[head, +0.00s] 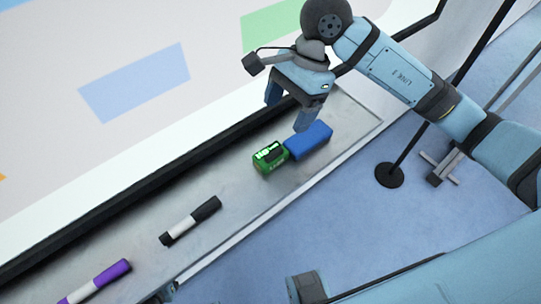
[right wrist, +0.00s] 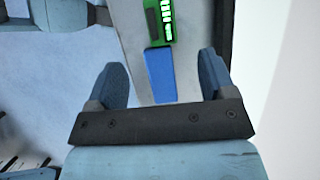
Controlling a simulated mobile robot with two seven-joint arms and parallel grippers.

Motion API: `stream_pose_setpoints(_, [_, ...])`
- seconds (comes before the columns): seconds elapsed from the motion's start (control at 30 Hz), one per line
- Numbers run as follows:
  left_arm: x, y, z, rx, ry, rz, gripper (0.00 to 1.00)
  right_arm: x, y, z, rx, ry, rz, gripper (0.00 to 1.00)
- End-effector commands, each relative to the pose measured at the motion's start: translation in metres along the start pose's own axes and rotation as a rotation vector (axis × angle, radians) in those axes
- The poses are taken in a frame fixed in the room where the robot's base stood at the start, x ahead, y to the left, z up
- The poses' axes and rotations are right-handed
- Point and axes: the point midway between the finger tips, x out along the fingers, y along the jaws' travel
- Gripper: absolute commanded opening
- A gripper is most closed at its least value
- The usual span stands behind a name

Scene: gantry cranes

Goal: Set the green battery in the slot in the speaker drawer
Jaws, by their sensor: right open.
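The green battery (head: 270,156) is a small block with bright light-green marks on top, lying on the grey metal ledge. It also shows at the top of the right wrist view (right wrist: 160,22). My right gripper (head: 288,106) is open and empty, above the ledge near a blue block (head: 309,140). In the right wrist view the blue block (right wrist: 160,75) lies between and beyond the open fingers, with the battery past it. The speaker drawer and its slot are in neither view. I make out no left gripper.
A black and white marker (head: 190,220) and a purple and white marker (head: 95,282) lie along the ledge (head: 235,215). A white board (head: 60,150) rises behind it. A dark pole stands on a round base (head: 389,175) on the blue floor.

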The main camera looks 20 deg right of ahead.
Motion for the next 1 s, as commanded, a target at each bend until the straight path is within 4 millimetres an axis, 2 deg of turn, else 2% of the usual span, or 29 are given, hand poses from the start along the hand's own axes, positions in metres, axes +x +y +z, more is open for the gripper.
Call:
stream_pose_setpoints(0.1, [-0.001, 0.001, -0.002, 0.000, 0.004, 0.000, 0.00, 0.026, 0.001, 0.001, 0.002, -0.003, 0.005, 0.77])
stream_pose_setpoints(0.2, [-0.001, 0.001, -0.002, 0.000, 0.005, 0.000, 0.00, 0.042, 0.000, 0.000, 0.002, -0.002, 0.003, 0.77])
stream_pose_setpoints(0.47, [-0.001, 0.000, 0.002, 0.004, -0.004, -0.001, 0.00, 0.062, 0.000, 0.000, 0.002, -0.002, 0.001, 0.77])
stream_pose_setpoints(0.7, [-0.004, -0.001, -0.003, 0.013, 0.002, -0.002, 0.00, 0.098, 0.001, -0.001, 0.003, -0.003, 0.002, 0.77])
stream_pose_setpoints(0.83, [-0.005, -0.002, -0.003, 0.014, 0.002, -0.002, 0.00, 0.108, 0.000, -0.001, 0.002, -0.001, 0.000, 0.77])
stream_pose_setpoints(1.0, [-0.005, -0.002, -0.003, 0.015, 0.002, -0.003, 0.00, 0.110, 0.000, -0.002, 0.001, 0.000, -0.001, 0.77])
